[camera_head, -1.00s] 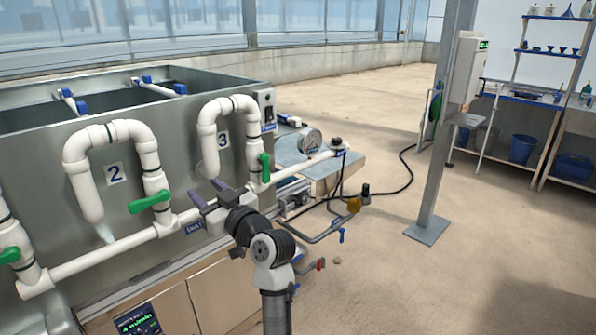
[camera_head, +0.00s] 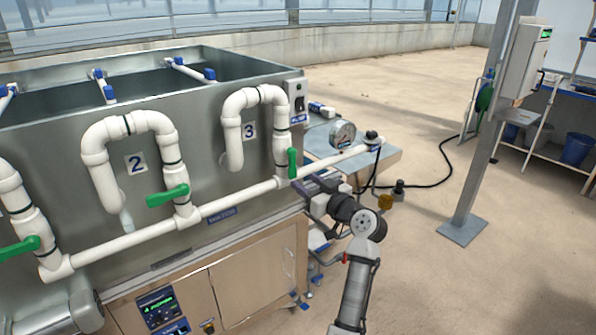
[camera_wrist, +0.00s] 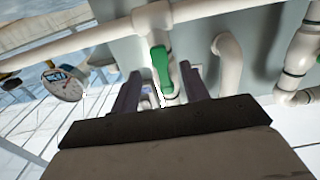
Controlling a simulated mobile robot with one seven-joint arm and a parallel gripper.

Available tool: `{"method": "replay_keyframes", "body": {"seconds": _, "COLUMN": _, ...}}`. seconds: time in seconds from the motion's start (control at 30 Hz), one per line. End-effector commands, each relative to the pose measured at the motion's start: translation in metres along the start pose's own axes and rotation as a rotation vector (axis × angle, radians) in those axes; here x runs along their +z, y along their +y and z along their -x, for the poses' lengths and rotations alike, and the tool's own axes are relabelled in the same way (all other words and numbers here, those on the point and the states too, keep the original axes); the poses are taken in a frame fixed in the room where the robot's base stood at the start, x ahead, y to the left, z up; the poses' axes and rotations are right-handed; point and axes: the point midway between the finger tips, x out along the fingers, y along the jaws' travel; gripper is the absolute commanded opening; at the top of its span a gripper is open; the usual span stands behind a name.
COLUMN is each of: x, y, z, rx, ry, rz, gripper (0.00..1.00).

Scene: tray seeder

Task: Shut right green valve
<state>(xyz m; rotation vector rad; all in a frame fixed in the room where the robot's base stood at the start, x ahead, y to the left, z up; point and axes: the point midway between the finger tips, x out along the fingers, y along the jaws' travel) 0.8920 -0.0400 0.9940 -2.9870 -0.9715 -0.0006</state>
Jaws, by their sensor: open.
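The right green valve (camera_head: 292,162) is on the white pipe marked 3, its handle upright along the pipe. In the wrist view the green handle (camera_wrist: 160,69) lies ahead, in line with the gap between my fingers. My gripper (camera_head: 308,186) is at the right of the valve and slightly lower, near the horizontal pipe. Its two dark fingers (camera_wrist: 163,90) are apart, with no object held. I cannot tell whether a finger touches the handle. The middle green valve (camera_head: 167,195), on pipe 2, has its handle turned sideways, as does the left green valve (camera_head: 20,250).
The horizontal white pipe (camera_head: 150,233) runs along the metal tank (camera_head: 215,165). A round gauge (camera_head: 342,134) and a side table (camera_head: 385,156) stand right of the valve. A metal post (camera_head: 478,170) rises farther right. The floor between is mostly open, with a black cable.

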Motion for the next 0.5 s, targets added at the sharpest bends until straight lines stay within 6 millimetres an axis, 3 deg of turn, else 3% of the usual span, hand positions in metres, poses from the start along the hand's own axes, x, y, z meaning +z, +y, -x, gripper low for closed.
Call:
{"method": "replay_keyframes", "body": {"seconds": 0.2, "x": -0.002, "y": 0.000, "z": -0.035, "rx": -0.001, "ry": -0.001, "rz": 0.000, "gripper": 0.45}}
{"method": "replay_keyframes", "body": {"seconds": 0.5, "x": 0.001, "y": 0.000, "z": -0.047, "rx": 0.001, "ry": -0.001, "rz": 0.000, "gripper": 0.45}}
